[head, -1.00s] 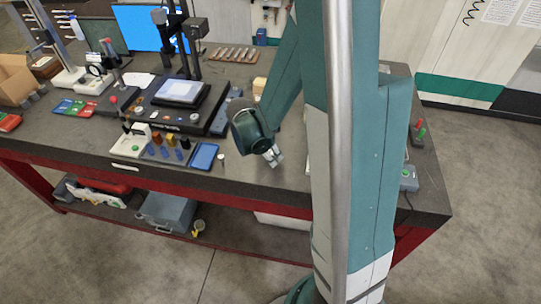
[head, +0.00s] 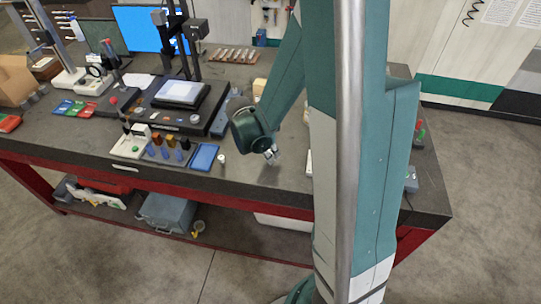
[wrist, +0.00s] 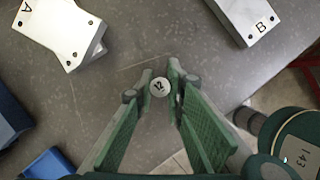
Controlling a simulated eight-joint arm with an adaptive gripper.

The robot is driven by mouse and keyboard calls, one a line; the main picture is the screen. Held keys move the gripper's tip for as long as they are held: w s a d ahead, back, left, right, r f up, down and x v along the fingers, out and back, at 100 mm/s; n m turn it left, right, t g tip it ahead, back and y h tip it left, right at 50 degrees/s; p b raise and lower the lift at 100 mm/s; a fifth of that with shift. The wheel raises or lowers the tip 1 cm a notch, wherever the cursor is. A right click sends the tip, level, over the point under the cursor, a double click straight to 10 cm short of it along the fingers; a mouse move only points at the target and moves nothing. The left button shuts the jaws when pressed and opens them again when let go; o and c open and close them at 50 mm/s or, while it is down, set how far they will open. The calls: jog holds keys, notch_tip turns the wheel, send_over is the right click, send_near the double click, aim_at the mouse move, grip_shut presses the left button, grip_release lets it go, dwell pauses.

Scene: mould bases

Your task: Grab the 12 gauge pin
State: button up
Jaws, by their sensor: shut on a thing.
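The 12 gauge pin (wrist: 160,87) shows its round pale end, marked 12, in the wrist view. It sits between the two fingertips of my gripper (wrist: 160,84), which is shut on it. In the head view my gripper (head: 271,155) is low over the front part of the dark bench, right of the blue tray. The pin cannot be made out there, and whether it touches the bench is not clear.
Pale metal mould blocks marked A (wrist: 62,28) and B (wrist: 247,18) lie beyond the fingers. A blue tray (head: 204,157) and a small pale upright piece (head: 221,160) stand left of my gripper. The bench's front edge is close.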

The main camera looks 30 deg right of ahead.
jog(key=shift+r, duration=4.55)
